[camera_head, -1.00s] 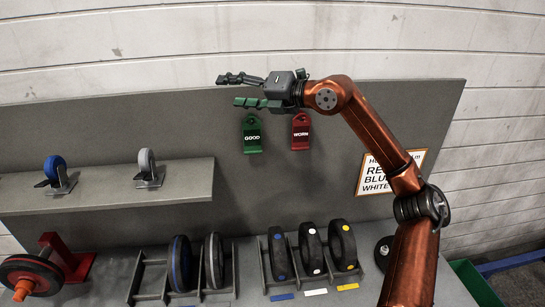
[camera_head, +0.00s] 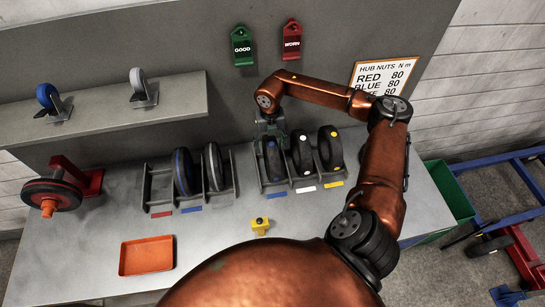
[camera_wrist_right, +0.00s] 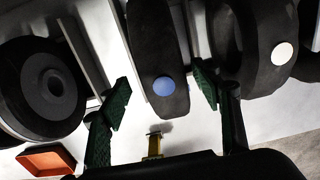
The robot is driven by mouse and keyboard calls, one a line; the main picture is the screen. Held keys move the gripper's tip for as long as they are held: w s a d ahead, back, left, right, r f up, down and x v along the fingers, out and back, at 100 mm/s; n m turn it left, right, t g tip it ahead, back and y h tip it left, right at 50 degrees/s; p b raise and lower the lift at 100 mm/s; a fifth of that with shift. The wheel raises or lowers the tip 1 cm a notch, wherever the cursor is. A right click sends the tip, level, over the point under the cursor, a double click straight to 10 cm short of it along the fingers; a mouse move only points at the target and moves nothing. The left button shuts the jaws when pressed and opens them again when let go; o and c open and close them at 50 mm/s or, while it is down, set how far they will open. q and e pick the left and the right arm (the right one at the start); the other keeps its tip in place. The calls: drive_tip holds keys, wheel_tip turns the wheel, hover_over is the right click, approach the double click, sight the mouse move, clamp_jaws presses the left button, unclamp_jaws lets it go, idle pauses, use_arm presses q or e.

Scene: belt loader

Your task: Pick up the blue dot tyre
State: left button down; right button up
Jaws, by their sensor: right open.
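The blue dot tyre (camera_head: 273,162) is a black tyre standing upright in the left slot of the right-hand rack, above a blue label. My right gripper (camera_head: 269,132) is over the far upper end of this tyre in the head view. In the right wrist view the tyre (camera_wrist_right: 152,45) with its blue dot lies between the two green fingers of my open right gripper (camera_wrist_right: 163,92). A gap shows on both sides, so the fingers look apart from it. My left gripper is not in view.
The white dot tyre (camera_head: 302,155) stands close beside, then the yellow dot tyre (camera_head: 331,148). Another rack holds a blue-rimmed wheel (camera_head: 184,172) and a grey wheel (camera_head: 214,167). An orange tray (camera_head: 146,256) and a yellow block (camera_head: 260,226) lie in front on the grey bench.

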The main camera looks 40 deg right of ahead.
drive_tip(key=shift+d+f+p, duration=0.15)
drive_tip(key=shift+f+p, duration=0.2)
drive_tip(key=shift+f, duration=1.2)
drive_tip(key=shift+d+f+p, duration=0.15)
drive_tip(key=shift+f+p, duration=0.15)
drive_tip(key=shift+f, duration=1.2)
clamp_jaws()
drive_tip(key=shift+r, duration=0.1)
